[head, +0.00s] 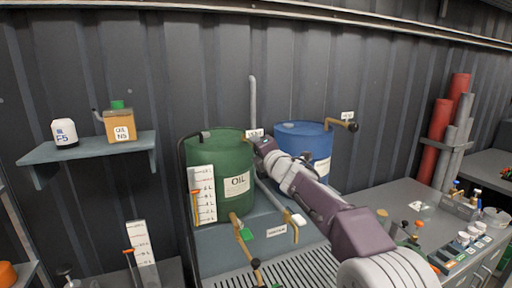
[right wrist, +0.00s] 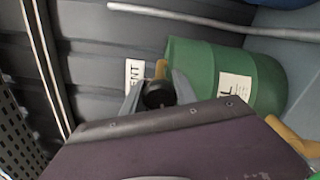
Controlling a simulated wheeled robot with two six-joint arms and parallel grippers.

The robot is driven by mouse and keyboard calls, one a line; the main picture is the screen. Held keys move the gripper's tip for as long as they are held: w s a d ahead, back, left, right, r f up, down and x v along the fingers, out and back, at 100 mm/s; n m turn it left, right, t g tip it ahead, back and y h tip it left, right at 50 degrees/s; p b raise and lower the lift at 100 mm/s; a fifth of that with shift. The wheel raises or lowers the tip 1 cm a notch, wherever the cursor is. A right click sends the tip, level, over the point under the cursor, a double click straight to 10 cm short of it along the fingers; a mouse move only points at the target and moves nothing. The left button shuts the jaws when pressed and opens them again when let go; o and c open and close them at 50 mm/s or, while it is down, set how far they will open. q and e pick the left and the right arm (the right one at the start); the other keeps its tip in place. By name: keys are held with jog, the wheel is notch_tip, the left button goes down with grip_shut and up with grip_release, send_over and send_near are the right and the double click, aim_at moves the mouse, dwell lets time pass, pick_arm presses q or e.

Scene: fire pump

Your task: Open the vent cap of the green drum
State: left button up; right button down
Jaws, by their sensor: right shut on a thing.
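The green drum (head: 220,165) labelled OIL stands on a grey stand by the wall; it also shows in the right wrist view (right wrist: 208,75). My right gripper (head: 260,146) is at the drum's upper right rim, in front of the VENT label (head: 254,132). In the right wrist view the fingers (right wrist: 158,98) are shut on the black round vent cap (right wrist: 158,94). A brass-coloured piece (right wrist: 160,68) shows just behind the cap. In the head view the gripper hides the cap. My left gripper is not in view.
A blue drum (head: 300,135) stands right of the green one, partly behind my right arm. A level gauge (head: 202,195) and brass tap (head: 240,232) are at the green drum's front. A shelf (head: 85,150) at left holds small containers. A bench (head: 390,205) with items is at right.

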jog(key=shift+f, duration=0.4)
jog(key=c, duration=1)
grip_release()
jog(key=shift+o, duration=0.2)
jog(key=shift+s+r, duration=0.1)
jog(key=shift+r, duration=0.15)
jog(key=shift+s+d+b, duration=0.1)
jog(key=shift+s+b, duration=0.25)
jog(key=b+v, duration=0.2)
jog(key=v, duration=0.6)
jog(key=shift+s, duration=0.2)
